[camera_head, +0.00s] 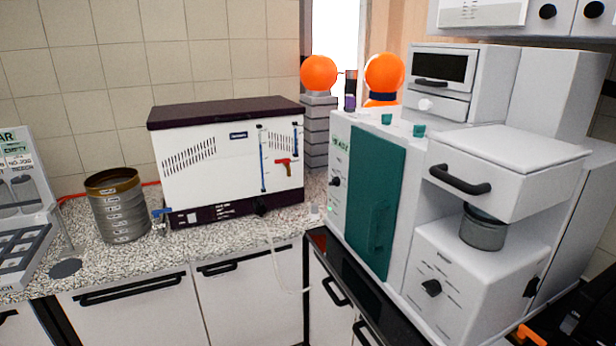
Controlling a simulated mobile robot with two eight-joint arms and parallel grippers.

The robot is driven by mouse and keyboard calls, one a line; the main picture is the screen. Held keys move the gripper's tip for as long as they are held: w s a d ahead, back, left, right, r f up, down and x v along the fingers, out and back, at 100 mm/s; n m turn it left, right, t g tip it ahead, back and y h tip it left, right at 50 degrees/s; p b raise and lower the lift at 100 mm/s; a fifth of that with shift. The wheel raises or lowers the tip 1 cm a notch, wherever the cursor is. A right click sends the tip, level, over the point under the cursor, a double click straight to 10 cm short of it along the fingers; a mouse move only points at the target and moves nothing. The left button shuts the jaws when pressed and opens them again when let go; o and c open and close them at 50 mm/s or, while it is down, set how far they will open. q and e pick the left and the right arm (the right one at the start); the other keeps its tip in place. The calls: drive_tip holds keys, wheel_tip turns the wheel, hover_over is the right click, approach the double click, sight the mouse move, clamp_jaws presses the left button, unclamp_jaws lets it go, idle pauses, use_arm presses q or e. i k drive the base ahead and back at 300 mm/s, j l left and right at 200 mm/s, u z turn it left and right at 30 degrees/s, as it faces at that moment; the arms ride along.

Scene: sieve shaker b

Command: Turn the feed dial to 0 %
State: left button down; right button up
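No dial has a label I can read as feed, so I cannot tell which is the feed dial. A black knob (431,288) is on the front of the white machine (470,262) at the right, below a grey round pan (482,230). Another black knob (531,287) is on that machine's right side. A small black knob (335,181) is on the panel left of the green door (375,200). A dark knob (261,208) is on the lower strip of the white box (225,160).
A stack of metal sieves (120,212) stands on the speckled counter (180,245) at the left, beside a grey rack (25,215). A black object with an orange part (575,322) fills the lower right corner. Two orange spheres (319,73) stand at the back.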

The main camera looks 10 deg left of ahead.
sight(336, 182)
drive_tip(key=i+j+u, duration=0.25)
drive_tip(key=i+j, duration=0.6)
